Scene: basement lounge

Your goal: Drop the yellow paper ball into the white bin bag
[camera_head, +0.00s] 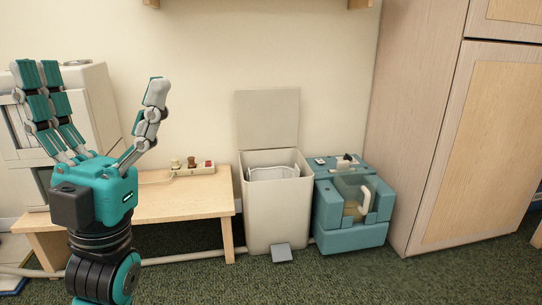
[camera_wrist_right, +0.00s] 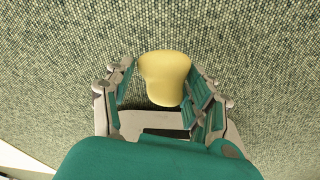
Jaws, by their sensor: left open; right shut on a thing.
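The white bin bag (camera_head: 272,173) lines a pale pedal bin (camera_head: 276,212) that stands on the carpet against the wall, its lid (camera_head: 267,119) raised. My left gripper (camera_head: 98,88) is open and empty, fingers pointing up, in front of the wooden bench at the left. In the right wrist view, my right gripper (camera_wrist_right: 163,86) is shut on the yellow paper ball (camera_wrist_right: 165,72), which sits between its fingers over the carpet. My right gripper and the ball are not in the head view.
A low wooden bench (camera_head: 190,204) stands left of the bin, with small items (camera_head: 193,167) on it. A teal case (camera_head: 350,236) stands close at the bin's right. A tall wooden cabinet (camera_head: 424,130) is further right. The carpet in front is clear.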

